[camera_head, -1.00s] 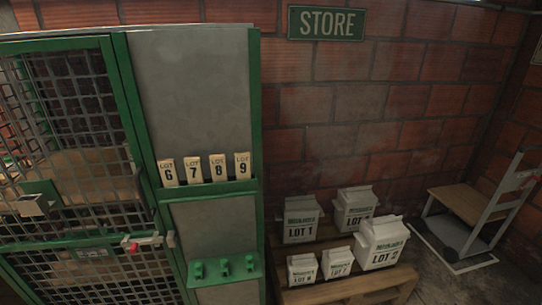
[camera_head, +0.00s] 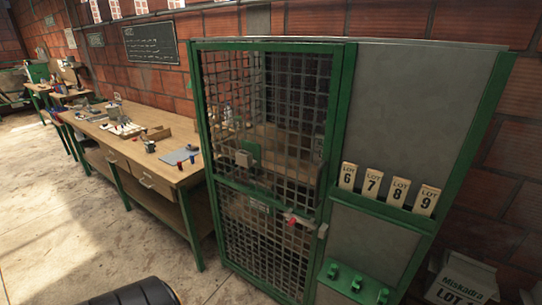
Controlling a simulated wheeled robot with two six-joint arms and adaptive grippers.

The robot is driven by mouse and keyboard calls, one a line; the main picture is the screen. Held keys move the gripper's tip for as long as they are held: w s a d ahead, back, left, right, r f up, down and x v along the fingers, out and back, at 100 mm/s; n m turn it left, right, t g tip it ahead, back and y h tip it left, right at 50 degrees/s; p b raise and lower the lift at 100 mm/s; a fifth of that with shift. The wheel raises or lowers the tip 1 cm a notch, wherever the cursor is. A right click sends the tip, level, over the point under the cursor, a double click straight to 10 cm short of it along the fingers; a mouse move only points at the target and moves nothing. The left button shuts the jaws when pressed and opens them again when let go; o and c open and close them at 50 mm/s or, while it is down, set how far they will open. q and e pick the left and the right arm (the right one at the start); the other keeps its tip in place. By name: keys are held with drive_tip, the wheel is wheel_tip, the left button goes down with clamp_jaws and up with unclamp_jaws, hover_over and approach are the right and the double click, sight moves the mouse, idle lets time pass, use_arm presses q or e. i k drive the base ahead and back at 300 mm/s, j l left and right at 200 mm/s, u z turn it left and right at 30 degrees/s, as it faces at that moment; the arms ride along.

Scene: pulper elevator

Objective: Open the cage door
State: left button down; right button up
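The cage door (camera_head: 228,187) is a grey wire mesh in a green frame, in the middle of the head view. It stands upright and looks shut against the grey panel (camera_head: 420,95) on its right. A metal latch with a red knob (camera_head: 292,221) sits at the door's right edge, below mid-height. Through the mesh I see a wooden surface inside, partly hidden. Neither of my grippers is in view.
A long wooden workbench (camera_head: 160,168) with tools runs along the brick wall left of the cage. The concrete floor (camera_head: 70,225) before it is clear. Lot tags (camera_head: 373,183) stand on a green ledge, with green hooks (camera_head: 356,284) below.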

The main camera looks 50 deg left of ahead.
sight(250, 156)
drive_tip(key=u, duration=1.65)
